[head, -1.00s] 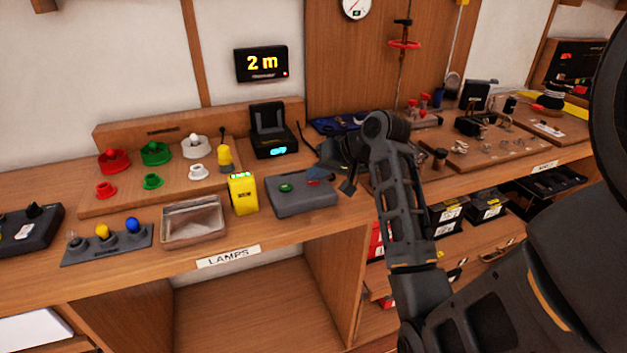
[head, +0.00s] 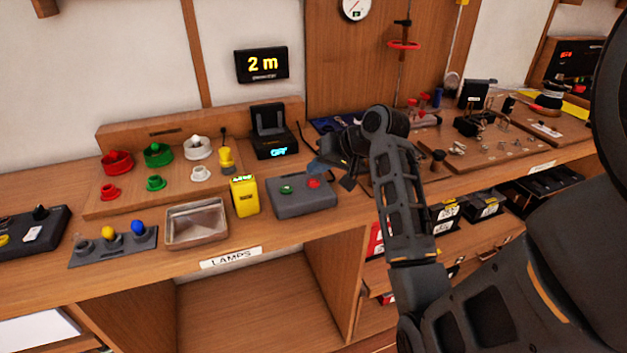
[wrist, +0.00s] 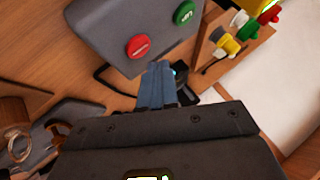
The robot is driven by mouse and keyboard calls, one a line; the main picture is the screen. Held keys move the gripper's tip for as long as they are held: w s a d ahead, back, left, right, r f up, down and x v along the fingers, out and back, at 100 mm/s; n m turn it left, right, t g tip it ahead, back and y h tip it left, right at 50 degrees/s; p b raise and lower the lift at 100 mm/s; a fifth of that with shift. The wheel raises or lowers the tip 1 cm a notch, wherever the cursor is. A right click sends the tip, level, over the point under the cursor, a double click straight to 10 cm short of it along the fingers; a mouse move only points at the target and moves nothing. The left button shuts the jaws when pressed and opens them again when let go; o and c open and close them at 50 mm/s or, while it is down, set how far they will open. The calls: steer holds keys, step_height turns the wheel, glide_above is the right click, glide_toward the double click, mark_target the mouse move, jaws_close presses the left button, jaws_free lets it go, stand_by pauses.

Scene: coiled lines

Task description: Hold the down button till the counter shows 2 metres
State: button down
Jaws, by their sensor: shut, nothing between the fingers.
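The wall counter (head: 262,65) reads "2 m" in yellow digits. The grey button box (head: 303,201) sits on the bench with a green button (head: 287,190) and a red button (head: 314,183). In the wrist view the red button (wrist: 138,46) and green button (wrist: 184,12) both carry white markings, too small to read surely. My gripper (head: 318,168) is shut and empty, with its bluish fingertips just behind and above the red button. In the wrist view my gripper (wrist: 158,72) appears beside the red button, with a gap between them.
A yellow device (head: 244,197) and a metal tray (head: 197,226) stand left of the box. A black unit (head: 272,134) with a lit blue display stands behind it. Pegboards with small hardware (head: 485,145) lie to the right. The bench front edge is close to the box.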

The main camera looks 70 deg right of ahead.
mark_target(318, 183)
steer(key=shift+r+p, duration=1.8)
steer(key=shift+r, duration=0.45)
steer(key=shift+s+f, duration=0.1)
steer(key=shift+s, duration=0.05)
